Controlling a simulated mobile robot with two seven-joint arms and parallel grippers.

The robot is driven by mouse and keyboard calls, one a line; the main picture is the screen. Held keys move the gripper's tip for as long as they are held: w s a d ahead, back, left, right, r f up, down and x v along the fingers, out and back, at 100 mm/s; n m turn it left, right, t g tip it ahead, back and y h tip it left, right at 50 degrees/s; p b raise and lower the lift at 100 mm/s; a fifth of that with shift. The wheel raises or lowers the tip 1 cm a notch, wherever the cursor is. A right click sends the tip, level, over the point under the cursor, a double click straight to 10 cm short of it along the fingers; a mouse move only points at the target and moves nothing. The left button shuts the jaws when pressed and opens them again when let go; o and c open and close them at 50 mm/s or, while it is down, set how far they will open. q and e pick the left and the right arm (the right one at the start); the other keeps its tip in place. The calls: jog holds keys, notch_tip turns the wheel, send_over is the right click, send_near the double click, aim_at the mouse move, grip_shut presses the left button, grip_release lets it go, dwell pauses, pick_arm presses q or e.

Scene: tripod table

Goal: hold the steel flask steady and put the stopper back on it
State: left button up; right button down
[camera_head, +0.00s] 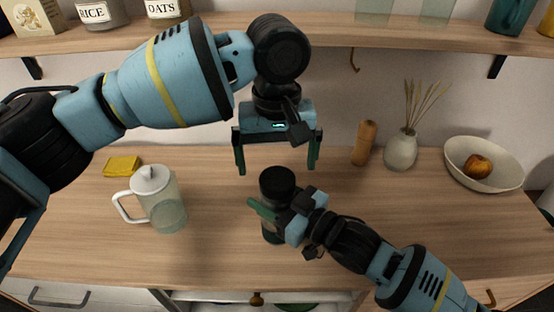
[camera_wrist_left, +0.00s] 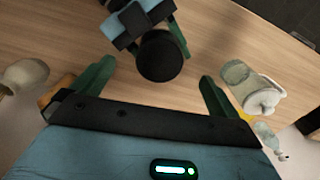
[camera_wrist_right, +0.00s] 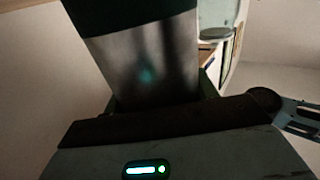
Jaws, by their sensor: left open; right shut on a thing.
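The steel flask (camera_head: 271,232) stands upright on the table near the front middle, mostly covered by my right gripper (camera_head: 283,218). That gripper is shut on the flask's body; the right wrist view shows the steel wall (camera_wrist_right: 150,65) close up between the fingers. The black stopper (camera_head: 277,181) sits on top of the flask, and its round top also shows in the left wrist view (camera_wrist_left: 159,57). My left gripper (camera_head: 277,167) is open and empty, fingers pointing down, above and behind the stopper. I see no contact between them.
A glass pitcher (camera_head: 165,208) with a white lid and a yellow sponge (camera_head: 122,166) are to the left. A wooden mill (camera_head: 364,143), a vase (camera_head: 400,152) and a bowl (camera_head: 510,172) with an apple are to the right. A shelf (camera_head: 340,30) runs above.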

pick_arm(q)
notch_tip(320, 180, up, 11)
jog(key=shift+r, duration=0.15)
pick_arm(e)
jog(key=shift+f, duration=0.1)
jog(key=shift+c, duration=1.9)
grip_release()
pick_arm(q)
jog(key=shift+w+f, duration=0.1)
jog(key=shift+f, duration=0.5)
pick_arm(e)
jog(key=v, duration=0.7)
jog(key=shift+s+d, duration=0.25)
jog(key=shift+d, duration=0.1)
